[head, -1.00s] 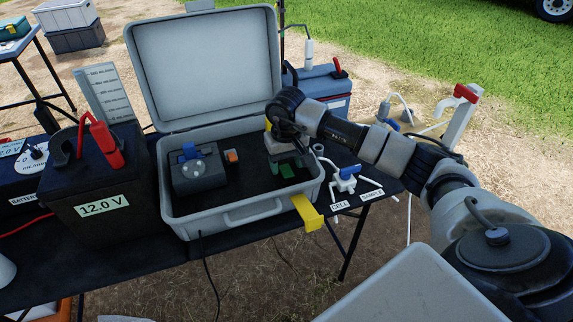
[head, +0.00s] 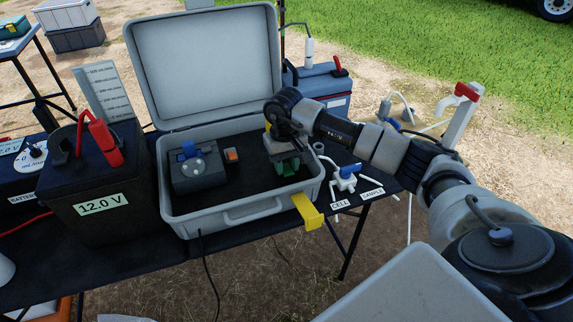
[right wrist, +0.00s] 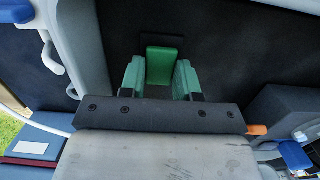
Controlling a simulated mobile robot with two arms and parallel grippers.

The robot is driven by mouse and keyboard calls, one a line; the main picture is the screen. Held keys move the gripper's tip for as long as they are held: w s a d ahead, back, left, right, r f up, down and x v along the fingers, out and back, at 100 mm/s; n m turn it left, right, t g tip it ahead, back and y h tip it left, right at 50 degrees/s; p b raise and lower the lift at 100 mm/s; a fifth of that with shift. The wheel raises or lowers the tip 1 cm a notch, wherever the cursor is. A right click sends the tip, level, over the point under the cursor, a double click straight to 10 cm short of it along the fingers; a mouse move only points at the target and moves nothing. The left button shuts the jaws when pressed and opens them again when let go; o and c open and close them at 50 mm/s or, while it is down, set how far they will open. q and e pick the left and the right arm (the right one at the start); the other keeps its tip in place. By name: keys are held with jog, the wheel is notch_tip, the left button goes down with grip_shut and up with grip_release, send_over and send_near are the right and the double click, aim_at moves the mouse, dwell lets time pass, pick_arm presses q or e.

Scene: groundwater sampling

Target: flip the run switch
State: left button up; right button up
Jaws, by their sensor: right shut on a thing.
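A green block (right wrist: 162,65), which looks like the run switch, stands on the black panel in the open grey case (head: 238,214). In the right wrist view it sits between the two green fingertips. My right gripper (head: 287,167) reaches into the right part of the case from above and is shut on the green block. In the head view the fingers and wrist largely cover the block, so its tilt cannot be told. My left gripper is not in view.
The raised lid (head: 205,65) stands behind. A 12.0 V battery (head: 95,180) is left; a blue-handled valve (head: 348,172) is right. A yellow piece (head: 307,211) juts from the front.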

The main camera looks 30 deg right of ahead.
jog(key=shift+w+g+b, duration=0.2)
jog(key=shift+g+b, duration=0.15)
jog(key=shift+g, duration=0.35)
jog(key=o, duration=0.9)
jog(key=v, duration=1)
jog(key=shift+d+r, duration=0.2)
jog(key=shift+r, duration=0.2)
